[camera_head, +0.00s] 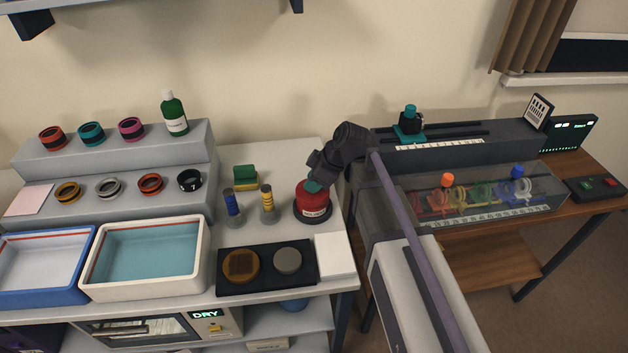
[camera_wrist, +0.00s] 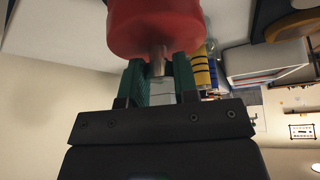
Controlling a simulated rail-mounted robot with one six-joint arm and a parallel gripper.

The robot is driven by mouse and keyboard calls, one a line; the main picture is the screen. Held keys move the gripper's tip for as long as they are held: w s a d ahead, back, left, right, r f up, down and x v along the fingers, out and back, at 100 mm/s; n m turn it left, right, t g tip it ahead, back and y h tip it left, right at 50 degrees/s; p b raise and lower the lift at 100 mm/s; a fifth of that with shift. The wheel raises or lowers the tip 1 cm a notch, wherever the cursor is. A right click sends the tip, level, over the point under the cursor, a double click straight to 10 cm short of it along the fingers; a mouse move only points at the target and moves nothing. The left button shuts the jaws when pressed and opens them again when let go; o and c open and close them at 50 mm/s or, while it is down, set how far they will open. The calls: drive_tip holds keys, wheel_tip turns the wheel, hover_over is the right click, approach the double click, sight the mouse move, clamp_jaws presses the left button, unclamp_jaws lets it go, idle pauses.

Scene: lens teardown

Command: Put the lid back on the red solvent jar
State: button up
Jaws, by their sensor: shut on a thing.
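The red solvent jar (camera_head: 316,209) stands at the right end of the white bench, with a white label on its front and a dark base. My gripper (camera_head: 313,186) is directly over it, pointing down, with its teal fingers at the jar's top. In the wrist view, my gripper (camera_wrist: 159,68) is shut on the metal knob of the red lid (camera_wrist: 155,28). The lid fills the top of that view and hides the jar's mouth. I cannot tell whether the lid rests on the jar or is just above it.
Two small bottles, blue-banded (camera_head: 232,207) and yellow-banded (camera_head: 267,203), stand left of the jar. A green sponge-like block (camera_head: 245,174) lies behind them. A black tray (camera_head: 263,287) with two discs and a white pad (camera_head: 335,255) are in front. A grey machine (camera_head: 440,148) stands at right.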

drive_tip(key=o, duration=1.5)
drive_tip(key=shift+c, duration=0.2)
wheel_tip(320, 180, up, 7)
drive_tip(key=p, duration=0.7)
drive_tip(key=shift+r, duration=0.1)
drive_tip(key=shift+c, duration=0.5)
clamp_jaws()
